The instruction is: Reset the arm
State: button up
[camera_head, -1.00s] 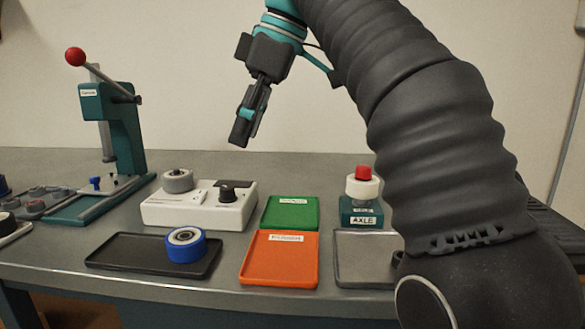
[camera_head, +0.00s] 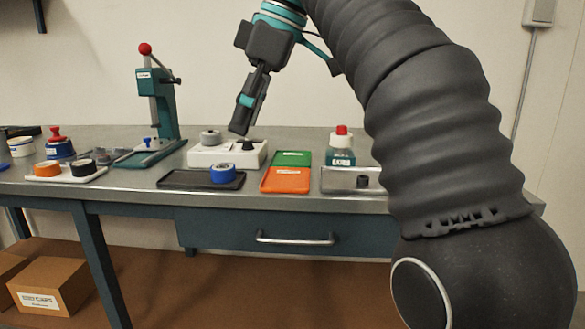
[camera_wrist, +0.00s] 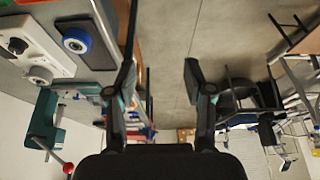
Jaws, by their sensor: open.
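My arm is raised in the head view, with its dark ribbed sleeve at the right. My gripper (camera_head: 240,130) hangs from the wrist, tilted down to the left, and in the picture its tip overlaps the white device on the bench. In the wrist view my gripper (camera_wrist: 160,85) has its two fingers wide apart, with nothing between them but grey floor. The head view cannot show the finger gap, since the fingers are seen from the side.
The bench (camera_head: 290,197) holds a teal press (camera_head: 160,105), white device (camera_head: 205,157), black tray with blue wheel (camera_head: 222,173), green tray (camera_head: 291,158), orange tray (camera_head: 286,180), grey tray (camera_head: 335,182) and red-capped bottle (camera_head: 341,150). A cardboard box (camera_head: 52,287) sits below.

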jog(key=w+a+f+m+t, duration=0.1)
jog(key=w+f+m+t, duration=0.1)
jog(key=w+f+m, duration=0.45)
jog(key=d+f+m+t, duration=0.1)
jog(key=d+f+m, duration=0.3)
jog(key=f, duration=0.3)
jog(key=s+d+f+m+t+h, duration=0.2)
jog(key=s+d+f+m+h, duration=0.2)
jog(key=s+d+f, duration=1.5)
jog(key=shift+s+d+f+m, duration=0.2)
jog(key=shift+s+f+m, duration=1)
jog(key=shift+s+m, duration=0.15)
